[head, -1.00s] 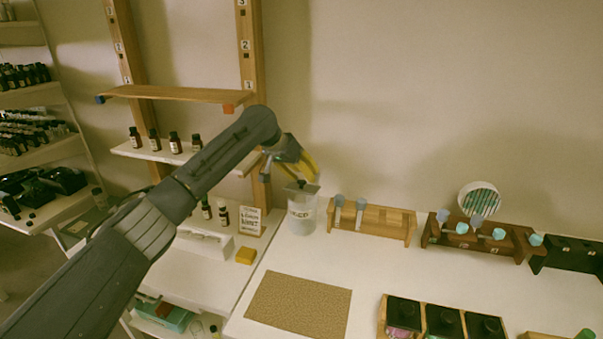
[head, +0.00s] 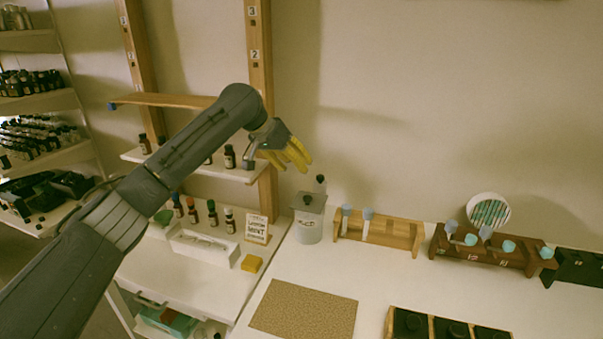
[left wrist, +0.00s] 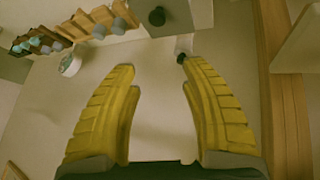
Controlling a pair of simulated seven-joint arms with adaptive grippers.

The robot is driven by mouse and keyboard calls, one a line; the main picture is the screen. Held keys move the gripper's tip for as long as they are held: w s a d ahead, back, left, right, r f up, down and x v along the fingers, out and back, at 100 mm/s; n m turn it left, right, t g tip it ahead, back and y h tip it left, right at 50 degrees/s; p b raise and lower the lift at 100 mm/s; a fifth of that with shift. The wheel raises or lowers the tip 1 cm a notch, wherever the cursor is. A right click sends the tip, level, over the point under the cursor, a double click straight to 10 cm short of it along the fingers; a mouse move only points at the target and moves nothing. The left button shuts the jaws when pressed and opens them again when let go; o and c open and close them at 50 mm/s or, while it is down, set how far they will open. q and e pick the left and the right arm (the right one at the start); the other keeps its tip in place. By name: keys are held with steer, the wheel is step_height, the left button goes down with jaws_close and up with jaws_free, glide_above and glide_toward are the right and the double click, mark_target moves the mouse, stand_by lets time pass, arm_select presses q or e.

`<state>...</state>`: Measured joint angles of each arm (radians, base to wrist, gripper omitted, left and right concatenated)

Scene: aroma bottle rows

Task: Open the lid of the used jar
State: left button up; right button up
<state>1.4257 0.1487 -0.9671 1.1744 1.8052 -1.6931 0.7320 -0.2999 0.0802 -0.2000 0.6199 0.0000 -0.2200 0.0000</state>
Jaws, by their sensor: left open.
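The used jar (head: 308,228) is a whitish cylinder with a dark-lettered label, standing upright at the back left of the white table. Its grey square lid (head: 316,207) with a dark knob lies over the jar's top; I cannot tell whether it is seated fully. In the left wrist view the lid (left wrist: 178,18) shows at the top edge, knob towards the camera. My left gripper (head: 298,158) has yellow fingers, open and empty, above and slightly left of the jar, apart from it. It also shows in the left wrist view (left wrist: 158,66). My right gripper is not in view.
A dark-capped bottle (head: 320,184) stands close behind the jar. A wooden rack (head: 395,233) with blue-topped droppers is to its right. A sign (head: 257,229) and a shelf post (head: 262,100) are to the left. A brown mat (head: 305,310) lies in front.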

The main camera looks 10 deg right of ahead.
arm_select(q)
steer(key=shift+v, duration=1.3)
